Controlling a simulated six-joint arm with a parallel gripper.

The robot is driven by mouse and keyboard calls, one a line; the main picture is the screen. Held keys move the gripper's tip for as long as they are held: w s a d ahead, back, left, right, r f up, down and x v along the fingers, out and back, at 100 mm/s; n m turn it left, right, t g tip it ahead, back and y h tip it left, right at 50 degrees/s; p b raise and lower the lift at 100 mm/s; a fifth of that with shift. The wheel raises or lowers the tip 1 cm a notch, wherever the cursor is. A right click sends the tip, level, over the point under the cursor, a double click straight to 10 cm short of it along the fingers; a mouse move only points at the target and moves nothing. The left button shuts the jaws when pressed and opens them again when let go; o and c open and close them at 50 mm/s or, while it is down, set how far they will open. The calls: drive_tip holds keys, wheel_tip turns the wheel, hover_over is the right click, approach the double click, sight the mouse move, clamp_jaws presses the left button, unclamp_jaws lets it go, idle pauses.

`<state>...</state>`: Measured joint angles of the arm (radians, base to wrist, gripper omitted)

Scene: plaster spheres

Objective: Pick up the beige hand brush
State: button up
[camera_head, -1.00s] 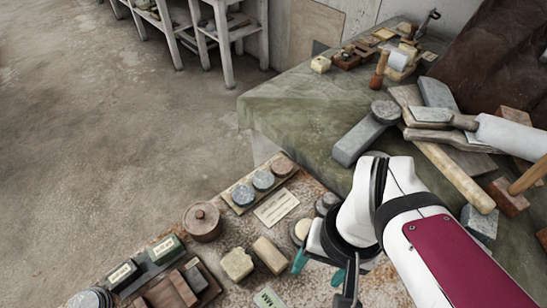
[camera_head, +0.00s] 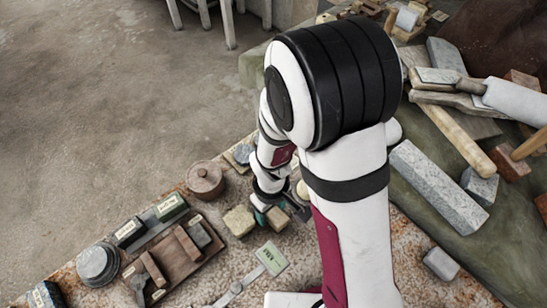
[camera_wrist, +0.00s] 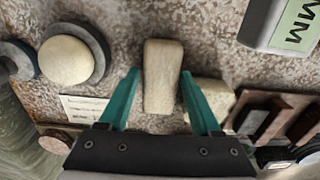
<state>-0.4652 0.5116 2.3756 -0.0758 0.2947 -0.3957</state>
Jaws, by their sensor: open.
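A beige oblong block, which looks like the hand brush (camera_wrist: 163,78), lies on the speckled table, between the two teal fingers of my gripper (camera_wrist: 160,73) in the wrist view. The gripper is open, with a gap on each side of the brush. I cannot tell how far the fingertips are above the table. In the head view the brush (camera_head: 277,219) is partly covered by my gripper (camera_head: 279,207). A second beige block (camera_wrist: 211,96) lies close beside the right finger in the wrist view; it also shows in the head view (camera_head: 240,221).
A round cream piece on a dark disc (camera_wrist: 66,60) lies left in the wrist view, near a paper card (camera_wrist: 84,107). A grey box with a green label (camera_wrist: 290,25) is at top right. A brown tray (camera_head: 178,258) and lidded pot (camera_head: 204,180) stand left in the head view.

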sight(274, 210)
drive_tip(key=shift+f, duration=0.55)
clamp_jaws()
drive_tip(key=r, duration=0.4)
drive_tip(key=shift+d+r, duration=0.3)
drive_tip(key=d+r, duration=0.6)
drive_tip(key=d, duration=0.5)
drive_tip(key=shift+s+r, duration=0.25)
drive_tip(key=shift+s, duration=0.15)
